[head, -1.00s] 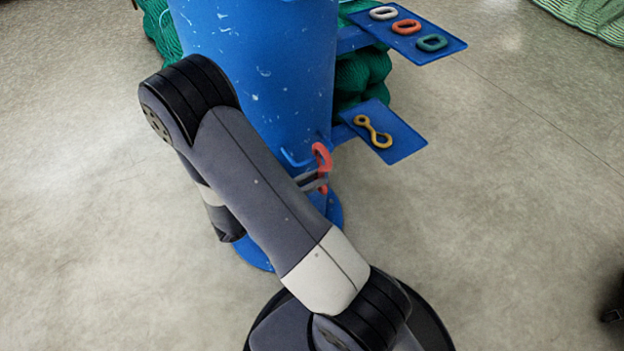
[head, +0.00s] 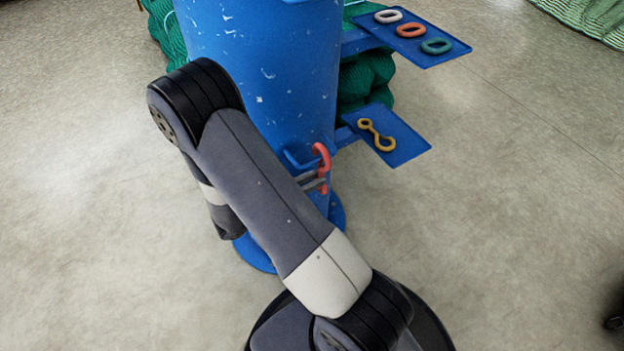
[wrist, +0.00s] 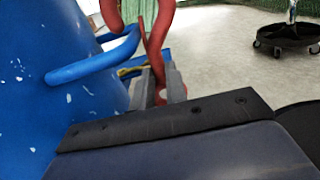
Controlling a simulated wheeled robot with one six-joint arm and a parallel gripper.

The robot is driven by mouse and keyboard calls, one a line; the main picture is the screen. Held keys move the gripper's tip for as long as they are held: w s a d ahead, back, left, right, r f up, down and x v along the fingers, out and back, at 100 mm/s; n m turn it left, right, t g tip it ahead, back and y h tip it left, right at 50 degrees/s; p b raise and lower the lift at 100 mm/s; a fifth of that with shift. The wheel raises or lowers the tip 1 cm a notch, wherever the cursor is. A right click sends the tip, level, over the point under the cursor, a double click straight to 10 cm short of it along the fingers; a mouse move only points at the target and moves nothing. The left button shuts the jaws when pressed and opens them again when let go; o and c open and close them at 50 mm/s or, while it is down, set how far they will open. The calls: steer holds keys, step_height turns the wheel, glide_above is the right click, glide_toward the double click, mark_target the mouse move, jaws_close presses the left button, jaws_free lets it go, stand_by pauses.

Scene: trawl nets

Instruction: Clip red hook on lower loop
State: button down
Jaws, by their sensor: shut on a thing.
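The red hook (head: 323,153) is held upright in my gripper (head: 316,182), which is shut on its lower part. The lower loop (head: 298,161) is a blue bent bar sticking out from the blue column. In the head view the hook's curved top overlaps the loop's right end. In the wrist view the red hook (wrist: 163,25) rises above my gripper (wrist: 160,88), and the end of the blue loop (wrist: 92,68) lies close by its open side. I cannot tell whether the loop is inside the hook. My arm hides part of the column.
The blue column (head: 270,70) stands on a round base. An upper blue shelf (head: 405,56) holds white, orange and green rings. Green netting (head: 365,75) is behind.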

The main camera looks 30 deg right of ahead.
steer(key=shift+w+f+b, duration=0.15)
steer(key=shift+f+b, duration=0.15)
steer(key=shift+f, duration=0.1)
steer(key=shift+w+f, duration=0.1)
steer(key=shift+f, duration=0.2)
steer(key=shift+w+f+b, duration=0.3)
steer(key=shift+f+b, duration=0.45)
steer(key=shift+f, duration=0.1)
stand_by(0.9)
stand_by(0.5)
steer(key=c, duration=1.3)
jaws_free()
steer(key=shift+c, duration=0.2)
steer(key=a+p, duration=0.2)
steer(key=a, duration=0.9)
steer(key=shift+s, duration=0.2)
steer(key=shift+d, duration=0.1)
